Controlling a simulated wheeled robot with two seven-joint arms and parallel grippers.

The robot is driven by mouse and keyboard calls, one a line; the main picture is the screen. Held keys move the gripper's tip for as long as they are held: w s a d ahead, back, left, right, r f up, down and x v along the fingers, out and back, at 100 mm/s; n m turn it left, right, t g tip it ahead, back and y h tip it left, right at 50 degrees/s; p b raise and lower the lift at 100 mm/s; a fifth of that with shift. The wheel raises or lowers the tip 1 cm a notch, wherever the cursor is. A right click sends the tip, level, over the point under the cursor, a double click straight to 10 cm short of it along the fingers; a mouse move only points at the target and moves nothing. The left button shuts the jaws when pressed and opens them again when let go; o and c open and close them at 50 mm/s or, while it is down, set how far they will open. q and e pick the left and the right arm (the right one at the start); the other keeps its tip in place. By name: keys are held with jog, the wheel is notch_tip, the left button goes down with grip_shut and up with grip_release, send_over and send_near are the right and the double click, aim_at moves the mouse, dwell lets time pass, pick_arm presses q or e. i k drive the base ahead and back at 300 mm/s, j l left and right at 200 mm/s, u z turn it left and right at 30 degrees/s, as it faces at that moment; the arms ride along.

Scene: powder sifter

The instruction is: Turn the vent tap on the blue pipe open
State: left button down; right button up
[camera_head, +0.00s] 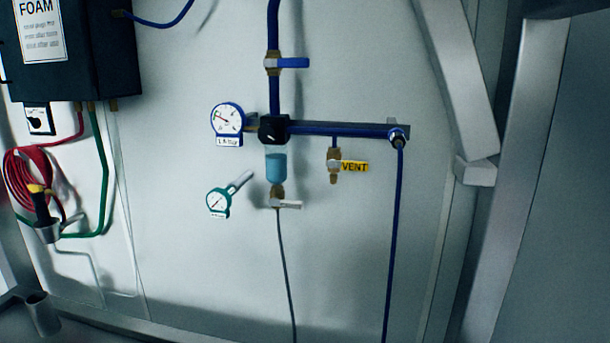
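The vent tap (334,164) is a small brass valve hanging under the horizontal blue pipe (350,130). Neither of my grippers is in view.
A blue-handled valve (287,63) is on the vertical pipe above. A white gauge (228,119), a teal gauge (218,201) and a blue bowl (276,167) with a lower tap (284,203) are left of the vent tap. A blue hose (394,240) hangs right. A metal frame (465,90) stands farther right.

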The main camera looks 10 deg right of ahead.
aim_at(348, 165)
jog(key=l+u, duration=0.1)
jog(key=u, duration=0.2)
jog(key=l+u, duration=0.5)
jog(key=l, duration=0.25)
jog(key=k+l+u, duration=0.1)
jog(key=l+u, duration=0.15)
jog(key=l, duration=0.2)
jog(key=k+l, duration=0.1)
jog(key=l, duration=0.35)
jog(key=k+l+u, duration=0.1)
jog(key=l, duration=0.35)
jog(key=k+l, duration=0.1)
jog(key=l, duration=0.3)
jog(key=k+l, duration=0.15)
jog(key=l, duration=0.3)
jog(key=k+l+u, duration=0.1)
jog(key=l, duration=0.35)
jog(key=k+l, duration=0.1)
jog(key=l, duration=0.3)
